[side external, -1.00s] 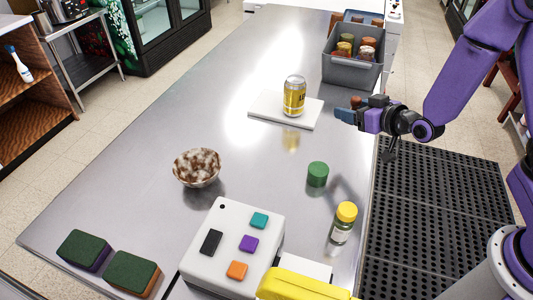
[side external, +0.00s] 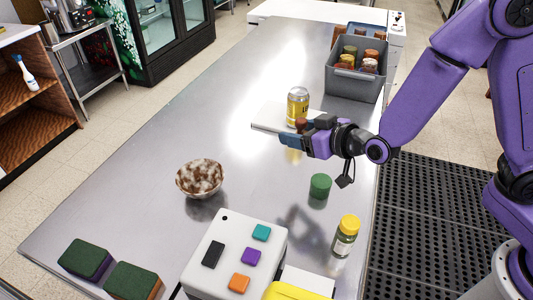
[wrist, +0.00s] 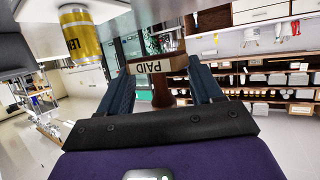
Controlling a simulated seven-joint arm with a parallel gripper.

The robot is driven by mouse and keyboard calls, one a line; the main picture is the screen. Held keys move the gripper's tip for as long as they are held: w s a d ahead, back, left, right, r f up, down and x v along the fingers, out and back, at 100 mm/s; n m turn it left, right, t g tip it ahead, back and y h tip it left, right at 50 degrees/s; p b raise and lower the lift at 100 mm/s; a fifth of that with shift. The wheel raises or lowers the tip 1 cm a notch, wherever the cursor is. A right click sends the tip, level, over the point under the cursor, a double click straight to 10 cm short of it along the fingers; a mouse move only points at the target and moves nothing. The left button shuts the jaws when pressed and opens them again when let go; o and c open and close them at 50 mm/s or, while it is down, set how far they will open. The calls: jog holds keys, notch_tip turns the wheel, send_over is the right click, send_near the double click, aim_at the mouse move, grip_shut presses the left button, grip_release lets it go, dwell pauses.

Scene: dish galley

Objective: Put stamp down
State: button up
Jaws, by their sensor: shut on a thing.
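My gripper (side external: 290,140) is stretched out level over the table, just in front of the white board (side external: 270,113) in the side view. It is shut on the stamp (side external: 301,122), whose reddish-brown part shows above the fingers. In the wrist view the stamp (wrist: 157,66) sits between the two fingers, with the lettering "PAID" on a pale wooden block and a dark brown handle. The stamp is held off the table. The yellow can (side external: 298,104) stands upright on the board behind my gripper and also shows at the upper left of the wrist view (wrist: 80,35).
A grey bin (side external: 352,82) with several jars is at the back right. A speckled bowl (side external: 200,178), green cylinder (side external: 320,186), yellow-lidded jar (side external: 345,236), button box (side external: 220,262) and two sponges (side external: 132,281) are nearer. The left middle of the table (side external: 215,115) is clear.

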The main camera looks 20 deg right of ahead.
jog(key=w+a+f, duration=0.1)
jog(key=w+f, duration=0.1)
jog(key=w, duration=0.1)
jog(key=w+a+f, duration=0.1)
jog(key=w+f, duration=0.1)
jog(key=f, duration=0.1)
jog(key=w+a+f, duration=0.2)
jog(key=w, duration=0.1)
jog(key=shift+w+f, duration=0.3)
jog(key=shift+f, duration=0.1)
notch_tip(320, 180, down, 3)
jog(key=shift+w+a+r, duration=0.1)
jog(key=shift+a, duration=0.05)
jog(key=shift+f, duration=0.25)
jog(key=shift+f, duration=0.35)
jog(key=shift+f, duration=0.25)
jog(key=o, duration=1)
jog(key=shift+o, duration=0.2)
jog(key=shift+r, duration=0.1)
